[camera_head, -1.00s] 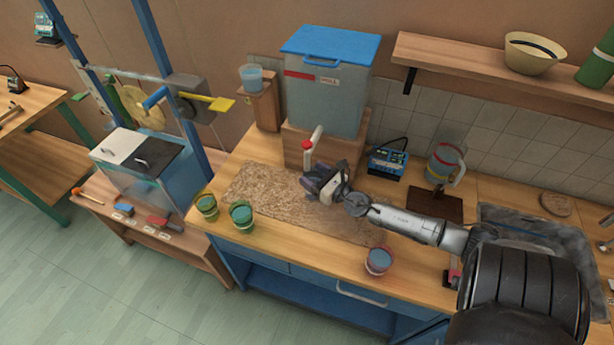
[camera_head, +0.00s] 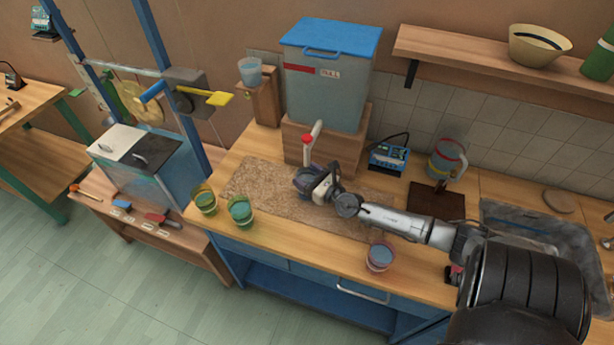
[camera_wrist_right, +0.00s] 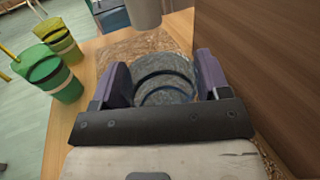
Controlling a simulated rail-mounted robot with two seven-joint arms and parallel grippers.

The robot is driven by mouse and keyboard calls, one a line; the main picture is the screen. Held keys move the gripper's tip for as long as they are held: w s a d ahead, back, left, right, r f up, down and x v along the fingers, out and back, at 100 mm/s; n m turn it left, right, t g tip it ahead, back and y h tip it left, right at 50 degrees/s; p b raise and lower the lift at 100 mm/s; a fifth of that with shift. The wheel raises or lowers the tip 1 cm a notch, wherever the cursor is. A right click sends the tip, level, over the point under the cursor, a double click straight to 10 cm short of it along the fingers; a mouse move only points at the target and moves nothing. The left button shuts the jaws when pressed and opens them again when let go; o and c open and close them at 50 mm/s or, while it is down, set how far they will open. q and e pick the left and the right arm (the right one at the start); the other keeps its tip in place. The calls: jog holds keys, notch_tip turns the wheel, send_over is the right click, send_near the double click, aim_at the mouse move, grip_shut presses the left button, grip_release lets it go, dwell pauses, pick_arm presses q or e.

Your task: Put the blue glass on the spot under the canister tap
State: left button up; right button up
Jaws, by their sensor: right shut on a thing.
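The canister (camera_head: 326,95) is translucent grey-blue with a blue lid and stands on a wooden block (camera_head: 295,147). Its pale tap (camera_head: 314,138) with a red end points out over the mottled brown mat (camera_head: 260,192). My right gripper (camera_head: 307,181) is low over the mat, just below and in front of the tap. Its purple fingers (camera_wrist_right: 161,86) are shut on the round blue-grey glass (camera_wrist_right: 163,75), seen from above in the right wrist view. In the head view the gripper mostly hides the glass. The spot under the tap is not clearly visible. My left gripper is not in view.
A yellow-green cup (camera_head: 204,203) and a green cup (camera_head: 240,214) stand at the mat's left. A reddish-rimmed cup (camera_head: 379,259) stands near the front edge. A blue device (camera_head: 388,157) and a jug (camera_head: 445,160) stand behind my arm. The wooden block wall (camera_wrist_right: 265,70) is close on the right.

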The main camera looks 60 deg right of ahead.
jog(key=shift+f, duration=0.2)
jog(key=o, duration=1.1)
jog(key=shift+r, duration=0.1)
jog(key=shift+r, duration=0.15)
jog(key=s, duration=0.3)
jog(key=shift+s+a+f, duration=0.2)
jog(key=shift+s+a, duration=0.15)
jog(key=shift+s+a+r, duration=0.15)
jog(key=shift+s+a, duration=0.05)
jog(key=shift+s, duration=0.65)
